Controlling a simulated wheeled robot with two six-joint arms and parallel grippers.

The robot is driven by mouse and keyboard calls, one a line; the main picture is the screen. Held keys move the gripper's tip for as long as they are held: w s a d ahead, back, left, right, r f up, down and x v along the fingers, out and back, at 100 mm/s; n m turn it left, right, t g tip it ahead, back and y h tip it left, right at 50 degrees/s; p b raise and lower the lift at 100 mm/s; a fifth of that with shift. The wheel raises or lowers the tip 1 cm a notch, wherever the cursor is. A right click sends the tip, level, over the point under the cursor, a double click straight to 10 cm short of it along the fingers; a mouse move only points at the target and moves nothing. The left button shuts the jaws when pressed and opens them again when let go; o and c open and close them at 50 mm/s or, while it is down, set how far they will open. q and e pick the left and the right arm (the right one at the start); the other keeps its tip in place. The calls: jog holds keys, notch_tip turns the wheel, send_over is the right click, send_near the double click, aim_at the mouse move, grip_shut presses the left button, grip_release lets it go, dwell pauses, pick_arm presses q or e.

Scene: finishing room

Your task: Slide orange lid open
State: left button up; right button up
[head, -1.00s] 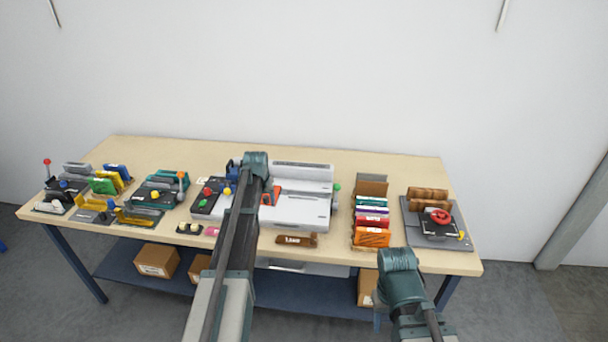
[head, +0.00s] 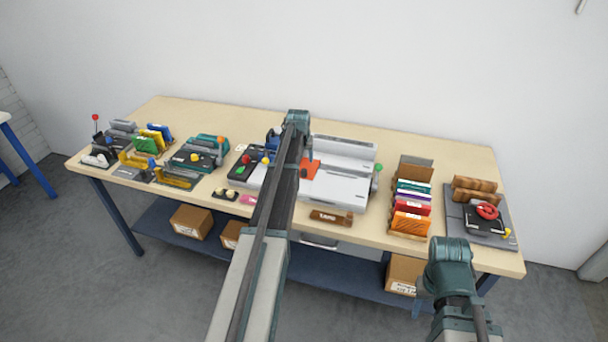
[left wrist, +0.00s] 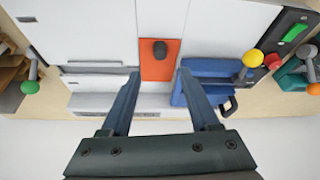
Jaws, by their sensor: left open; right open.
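The orange lid (head: 310,168) is a small flat panel on the white machine (head: 341,186) in the middle of the bench. In the left wrist view the orange lid (left wrist: 160,72) carries a dark round knob (left wrist: 160,48). My left gripper (left wrist: 157,73) is open, its two fingers on either side of the lid, with nothing between them. I cannot tell the height gap to the lid. In the head view my left arm hides the left gripper's fingers and part of the machine. My right gripper (head: 424,298) is open, low in front of the bench, mostly hidden by its own wrist.
A blue piece with a handle (left wrist: 205,88) lies close beside the lid. A black panel with coloured knobs (head: 246,163) is left of it. A file rack (head: 411,205) and a red-handled device (head: 486,212) stand right. Bare bench (head: 240,115) shows along the back.

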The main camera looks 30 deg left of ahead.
aim_at(304, 170)
pick_arm(q)
jog(key=b+x, duration=0.8)
jog(key=x, duration=0.2)
jog(key=shift+r, duration=0.1)
grip_shut()
dwell(1.2)
